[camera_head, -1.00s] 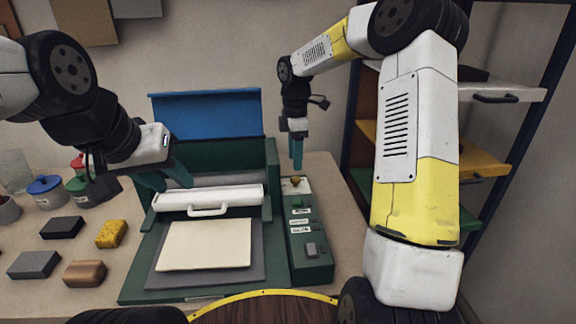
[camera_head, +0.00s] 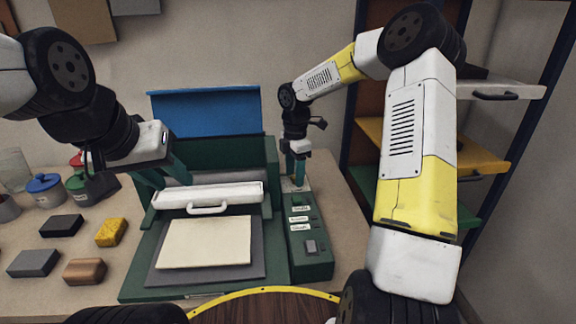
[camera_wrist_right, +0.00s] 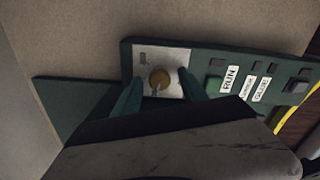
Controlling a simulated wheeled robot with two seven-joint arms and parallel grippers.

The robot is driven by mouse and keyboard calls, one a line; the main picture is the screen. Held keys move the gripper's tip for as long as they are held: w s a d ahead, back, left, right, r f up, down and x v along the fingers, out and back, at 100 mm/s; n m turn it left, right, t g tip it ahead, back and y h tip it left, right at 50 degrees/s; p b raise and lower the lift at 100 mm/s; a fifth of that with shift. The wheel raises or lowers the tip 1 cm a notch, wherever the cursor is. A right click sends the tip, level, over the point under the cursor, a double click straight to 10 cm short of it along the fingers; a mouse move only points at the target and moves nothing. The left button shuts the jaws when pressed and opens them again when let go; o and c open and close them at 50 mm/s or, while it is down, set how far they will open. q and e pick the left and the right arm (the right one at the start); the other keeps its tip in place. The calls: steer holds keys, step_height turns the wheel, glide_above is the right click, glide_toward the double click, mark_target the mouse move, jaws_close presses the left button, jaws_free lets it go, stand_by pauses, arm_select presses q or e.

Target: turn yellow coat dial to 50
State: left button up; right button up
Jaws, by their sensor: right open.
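In the head view the right gripper (camera_head: 297,170) points down over the panel's far end and hides the dial. My left gripper (camera_head: 168,180) is by the left end of the white roller bar of the green machine; its fingers look apart. The dial's scale is too small to read.
The green machine has a raised blue lid (camera_head: 207,113) and a cream sheet (camera_head: 205,242) on its grey bed. Blocks, a yellow sponge (camera_head: 111,232) and jars lie on the left. A shelf rack (camera_head: 430,140) stands at the right.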

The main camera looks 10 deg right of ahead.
steer(key=shift+c, duration=0.2)
jaws_close()
steer(key=shift+m, duration=0.3)
steer(key=m, duration=0.3)
steer(key=shift+m, duration=2.6)
